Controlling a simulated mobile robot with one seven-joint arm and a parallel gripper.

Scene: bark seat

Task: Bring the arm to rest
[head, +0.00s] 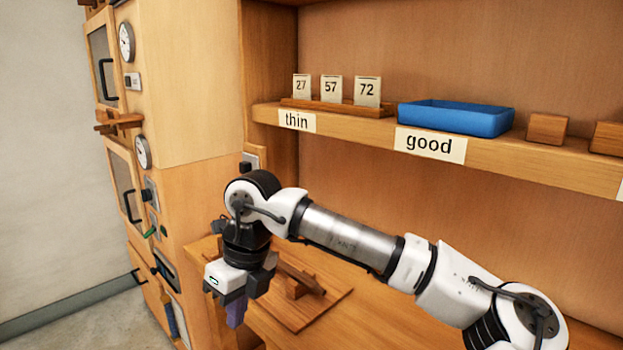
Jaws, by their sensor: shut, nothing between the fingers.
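My arm reaches in from the lower right of the head view, bent at a joint above the wooden bench. My gripper (237,308) points down at the arm's left end, at the bench's left front. Its fingers are shut and I see nothing held. Part of that stand is hidden by the gripper.
Above is a shelf (545,160) with "thin" and "good" labels, number cards (331,88) in a wooden holder, a blue tray (455,118) and wooden blocks (547,129). Left stands a wooden cabinet (190,90) with dials and handles. Open floor (95,328) lies at lower left.

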